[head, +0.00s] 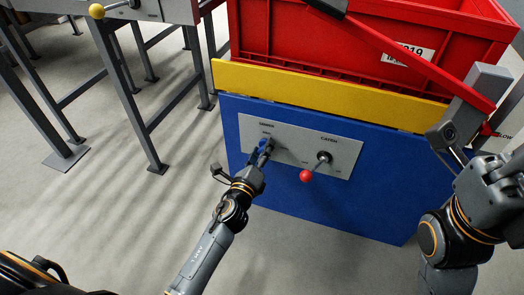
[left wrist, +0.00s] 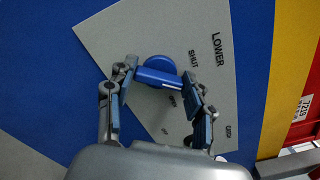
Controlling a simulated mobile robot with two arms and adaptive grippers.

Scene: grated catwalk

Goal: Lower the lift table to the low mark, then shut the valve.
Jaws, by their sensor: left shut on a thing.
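The lift table has a yellow top edge (head: 300,88) above a blue front (head: 330,205). A grey panel (head: 286,152) on that front carries the valve, a blue knob with a bar handle (left wrist: 160,74), beside the words LOWER and SHUT. My left gripper (head: 264,151) is at the panel and shut on the valve handle, with one finger at each end in the left wrist view (left wrist: 160,88). It mostly hides the knob in the head view. A partly cut LOW label shows at the right edge. My right arm is at the right; its fingers are not clear.
A red crate (head: 440,62) sits on the table. A second lever with a red ball (head: 305,176) is right of the valve. A grey-legged conveyor stands left; floor between is clear.

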